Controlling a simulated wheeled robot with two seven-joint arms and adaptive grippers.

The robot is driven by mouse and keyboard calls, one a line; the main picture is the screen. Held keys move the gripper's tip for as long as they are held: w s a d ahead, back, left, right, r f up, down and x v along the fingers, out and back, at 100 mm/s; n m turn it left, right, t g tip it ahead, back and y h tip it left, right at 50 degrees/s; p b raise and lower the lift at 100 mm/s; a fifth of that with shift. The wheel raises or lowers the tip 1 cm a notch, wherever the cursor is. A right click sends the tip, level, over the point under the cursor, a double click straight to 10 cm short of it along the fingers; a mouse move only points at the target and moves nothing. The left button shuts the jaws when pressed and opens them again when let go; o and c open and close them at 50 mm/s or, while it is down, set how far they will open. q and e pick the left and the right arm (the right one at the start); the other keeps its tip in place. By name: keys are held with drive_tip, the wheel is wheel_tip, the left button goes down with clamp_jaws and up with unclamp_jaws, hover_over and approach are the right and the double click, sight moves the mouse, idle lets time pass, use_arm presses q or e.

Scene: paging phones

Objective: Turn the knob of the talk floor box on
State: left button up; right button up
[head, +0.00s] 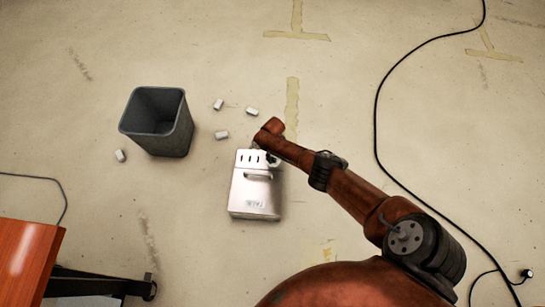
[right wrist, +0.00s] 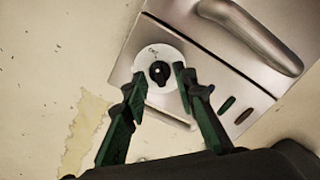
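I cannot tell whether the fingers touch the knob. In the head view my right arm hides the knob. My left gripper is not in view.
A grey bin (head: 171,146) stands left of the box, with several small white pieces (head: 222,135) on the floor around it. A black cable (head: 377,125) runs along the right. An orange-red tabletop (head: 25,262) is at the lower left. Floor beyond the box is mostly clear.

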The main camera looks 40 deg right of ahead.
drive_tip(key=shift+c, duration=0.7)
clamp_jaws()
drive_tip(key=shift+m, duration=0.4)
drive_tip(key=m, duration=0.2)
drive_tip(key=shift+m, duration=0.4)
drive_tip(key=m, duration=0.3)
drive_tip(key=shift+m, duration=0.4)
drive_tip(key=m, duration=0.5)
drive_tip(key=shift+s, duration=0.15)
drive_tip(key=m, duration=0.5)
drive_tip(key=shift+f, duration=0.1)
drive_tip(key=shift+m, duration=0.4)
